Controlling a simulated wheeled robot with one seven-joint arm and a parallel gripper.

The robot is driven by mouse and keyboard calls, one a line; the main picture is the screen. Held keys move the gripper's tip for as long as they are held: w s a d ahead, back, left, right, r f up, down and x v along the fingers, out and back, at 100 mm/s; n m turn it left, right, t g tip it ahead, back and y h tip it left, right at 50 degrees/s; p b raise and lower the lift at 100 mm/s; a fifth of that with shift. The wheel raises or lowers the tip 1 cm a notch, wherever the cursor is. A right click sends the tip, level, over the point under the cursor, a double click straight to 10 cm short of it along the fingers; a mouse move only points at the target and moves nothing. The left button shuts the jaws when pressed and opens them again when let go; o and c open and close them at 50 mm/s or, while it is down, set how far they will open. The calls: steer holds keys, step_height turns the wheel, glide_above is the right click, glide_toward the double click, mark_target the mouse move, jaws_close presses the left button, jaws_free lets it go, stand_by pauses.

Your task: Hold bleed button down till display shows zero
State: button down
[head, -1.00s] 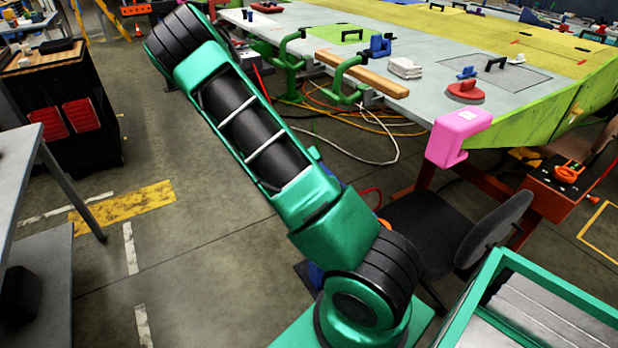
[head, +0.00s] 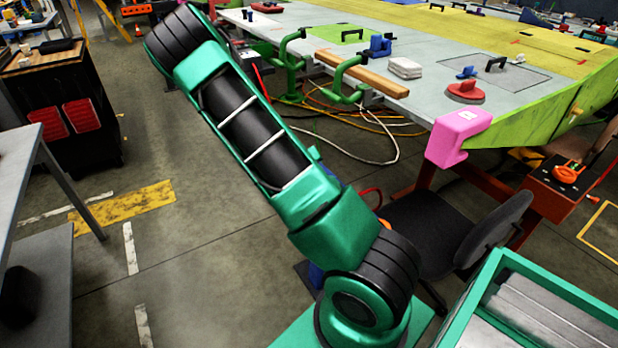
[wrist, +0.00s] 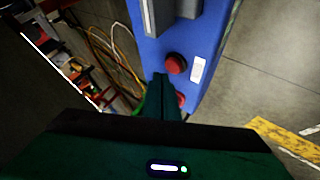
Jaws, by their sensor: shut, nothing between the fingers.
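In the wrist view, a blue panel or post (wrist: 205,45) carries a round red button (wrist: 176,63) and a white label (wrist: 197,70). A second red part (wrist: 181,99) lower on the panel is partly hidden behind my gripper. My gripper (wrist: 162,82) is shut and empty, with its dark green fingers over the panel's lower left edge. I cannot tell whether the fingertips touch the panel or the second red part. Neither red part is marked legibly as the bleed button. No readable display shows. In the head view my arm hides the gripper.
Hoses and cables (wrist: 105,50) lie on the floor left of the panel. In the head view, a large wing jig table (head: 420,95) with clamps stands behind, with a black chair (head: 430,225) and a pink corner block (head: 455,135) nearby. Floor left of my arm is open.

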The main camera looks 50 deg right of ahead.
steer(key=shift+f, duration=0.1)
stand_by(0.3)
steer(key=shift+f, duration=0.25)
steer(key=shift+f, duration=0.45)
stand_by(1.8)
steer(key=shift+r, duration=0.1)
stand_by(3.3)
steer(key=shift+r, duration=0.8)
steer(key=shift+r, duration=2.5)
